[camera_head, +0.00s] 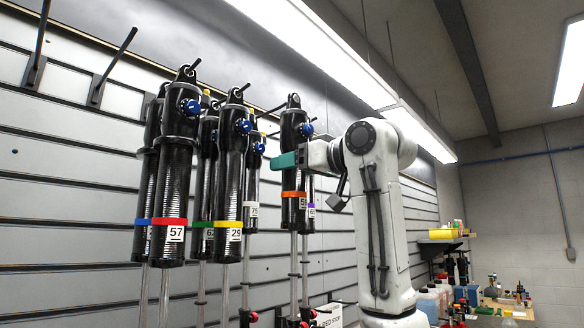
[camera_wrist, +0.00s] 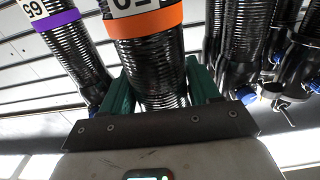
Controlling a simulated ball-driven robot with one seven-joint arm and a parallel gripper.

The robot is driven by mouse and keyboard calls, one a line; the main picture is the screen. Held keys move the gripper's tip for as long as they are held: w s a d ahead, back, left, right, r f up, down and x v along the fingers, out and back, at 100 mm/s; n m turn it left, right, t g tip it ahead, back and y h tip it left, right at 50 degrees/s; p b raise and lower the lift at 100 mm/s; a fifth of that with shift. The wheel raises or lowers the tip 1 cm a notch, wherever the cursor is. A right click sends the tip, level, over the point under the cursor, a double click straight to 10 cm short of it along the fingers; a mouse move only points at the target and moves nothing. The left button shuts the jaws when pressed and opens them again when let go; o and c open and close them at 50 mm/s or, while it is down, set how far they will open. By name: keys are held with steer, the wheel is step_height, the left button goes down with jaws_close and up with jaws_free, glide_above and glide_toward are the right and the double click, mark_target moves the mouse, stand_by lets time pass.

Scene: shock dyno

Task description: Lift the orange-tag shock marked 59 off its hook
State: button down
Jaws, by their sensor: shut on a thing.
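The orange-tag shock (camera_head: 294,160) is a black cylinder with a blue knob near its top, an orange band and a partly readable white label. It hangs upright. In the wrist view the orange-tag shock (camera_wrist: 150,60) fills the space between the teal fingers. My gripper (camera_head: 288,160) is shut on its black body, above the orange band; it also shows in the wrist view (camera_wrist: 158,88). I cannot tell whether its top eye is on the hook or clear of it.
A purple-tag shock (camera_wrist: 68,45) stands close beside it. Left of it hang the yellow-tag shock 29 (camera_head: 231,165), the red-tag shock 57 (camera_head: 175,170) and others. Two bare hooks (camera_head: 112,65) are at upper left. A cluttered workbench (camera_head: 505,308) stands at far right.

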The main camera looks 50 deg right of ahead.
steer(key=shift+s+r, duration=0.15)
steer(key=shift+s, duration=0.05)
steer(key=s+b, duration=0.1)
steer(key=s, duration=0.3)
steer(key=shift+s+b, duration=0.3)
steer(key=shift+b, duration=0.05)
stand_by(0.4)
steer(key=s+r+b, duration=0.2)
steer(key=s, duration=1)
steer(key=shift+d, duration=0.35)
